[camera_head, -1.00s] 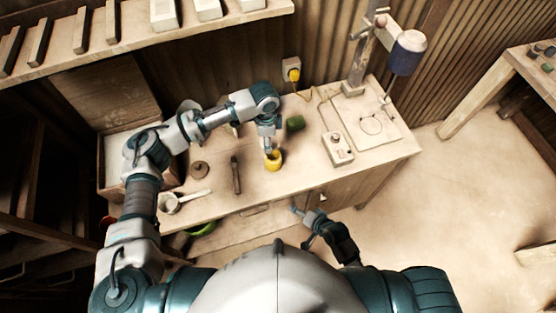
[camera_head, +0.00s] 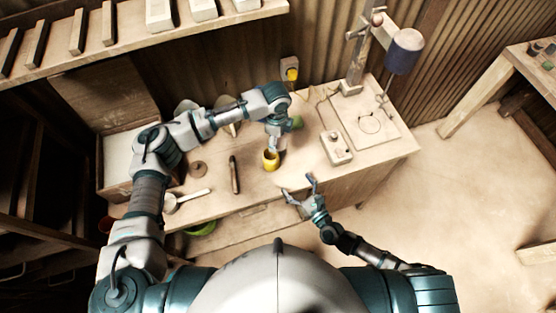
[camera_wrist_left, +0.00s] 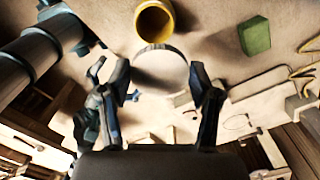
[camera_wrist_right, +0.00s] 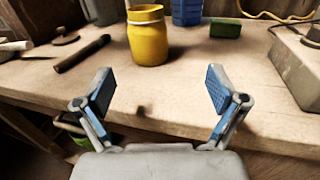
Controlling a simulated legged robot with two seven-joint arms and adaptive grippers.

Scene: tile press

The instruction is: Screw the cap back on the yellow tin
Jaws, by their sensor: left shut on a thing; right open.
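The yellow tin (camera_head: 271,161) stands upright on the workbench; its open mouth (camera_wrist_left: 154,20) faces the left wrist camera. It also shows in the right wrist view (camera_wrist_right: 147,38). My left gripper (camera_head: 275,143) is just behind the tin in the head view. It is shut on a pale round cap (camera_wrist_left: 161,68), held between its fingertips and apart from the tin in the left wrist view. My right gripper (camera_head: 299,188) is open and empty by the bench's front edge; in the right wrist view its fingers (camera_wrist_right: 160,88) are spread in front of the tin.
A green block (camera_wrist_left: 255,36) lies behind the tin. A dark stick (camera_head: 234,174), a brown round piece (camera_head: 198,169) and a white-handled pan (camera_head: 188,197) lie to the left. A pale box (camera_head: 336,147) and a press stand (camera_head: 405,52) are to the right.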

